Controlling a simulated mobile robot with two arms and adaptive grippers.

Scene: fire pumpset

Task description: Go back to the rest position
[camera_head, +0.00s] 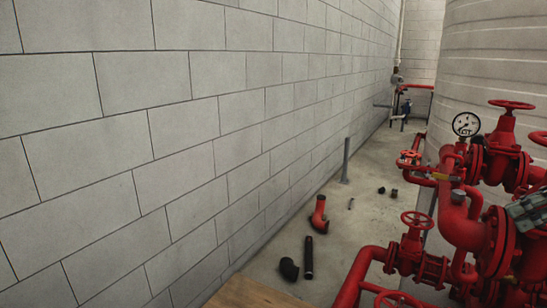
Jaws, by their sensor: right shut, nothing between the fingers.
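My left gripper is not in view. No marked rest position shows.
Red pipework (462,225) with valve handwheels (511,104) and a pressure gauge (466,124) fills the right side, before a large pale tank (490,60). A block wall (180,130) runs along the left. Loose pipe pieces (319,215) lie on the floor (365,215) between.

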